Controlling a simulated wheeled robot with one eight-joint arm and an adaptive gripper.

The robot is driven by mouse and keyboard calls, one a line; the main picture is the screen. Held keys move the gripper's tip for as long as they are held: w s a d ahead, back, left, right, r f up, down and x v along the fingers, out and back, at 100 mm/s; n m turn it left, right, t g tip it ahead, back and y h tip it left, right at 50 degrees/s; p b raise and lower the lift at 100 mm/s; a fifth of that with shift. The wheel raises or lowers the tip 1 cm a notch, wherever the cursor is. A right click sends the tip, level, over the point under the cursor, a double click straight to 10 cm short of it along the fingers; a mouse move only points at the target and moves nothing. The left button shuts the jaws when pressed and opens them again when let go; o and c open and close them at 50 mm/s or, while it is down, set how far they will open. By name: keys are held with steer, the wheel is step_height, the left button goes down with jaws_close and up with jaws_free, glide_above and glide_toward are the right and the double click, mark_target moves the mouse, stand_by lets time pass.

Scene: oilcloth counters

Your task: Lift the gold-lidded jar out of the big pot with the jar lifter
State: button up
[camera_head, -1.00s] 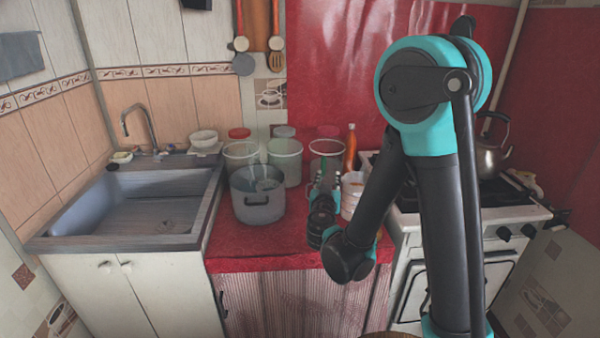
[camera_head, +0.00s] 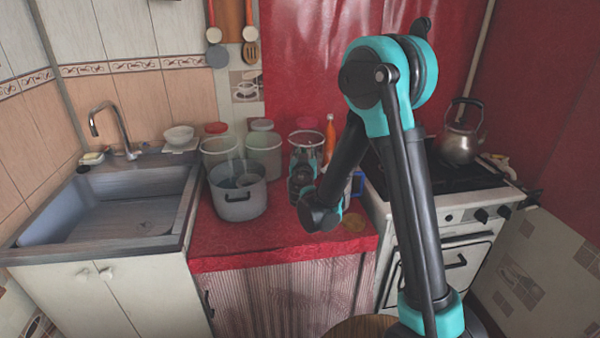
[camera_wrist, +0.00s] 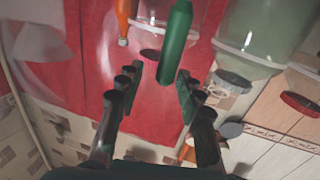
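The big grey pot (camera_head: 238,203) stands on the red counter right of the sink. Something pale and glassy shows inside it, but I cannot make out a gold lid. My gripper (camera_head: 304,172) is right of the pot, in front of a clear jar, and partly hidden by my arm. In the wrist view, which looks upside down, my gripper (camera_wrist: 158,76) has its two fingers apart with nothing held between them. A green rod-like thing (camera_wrist: 176,45) shows ahead, near the gap between the fingertips. I cannot tell whether it is the jar lifter's handle.
Large clear containers (camera_head: 264,153) stand behind the pot. An orange bottle (camera_head: 330,138) stands behind my gripper. A blue mug (camera_head: 357,185) and a yellowish item (camera_head: 354,222) are right of it. The stove (camera_head: 452,183) with a kettle (camera_head: 459,145) is at right. The front counter strip is clear.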

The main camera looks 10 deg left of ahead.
steer(key=shift+w+a+f, duration=0.1)
steer(key=shift+w+a, duration=0.1)
steer(key=shift+w, duration=1.1)
steer(key=shift+w+a+f, duration=0.1)
steer(key=shift+w+a, duration=0.1)
steer(key=shift+w, duration=1.1)
jaws_close()
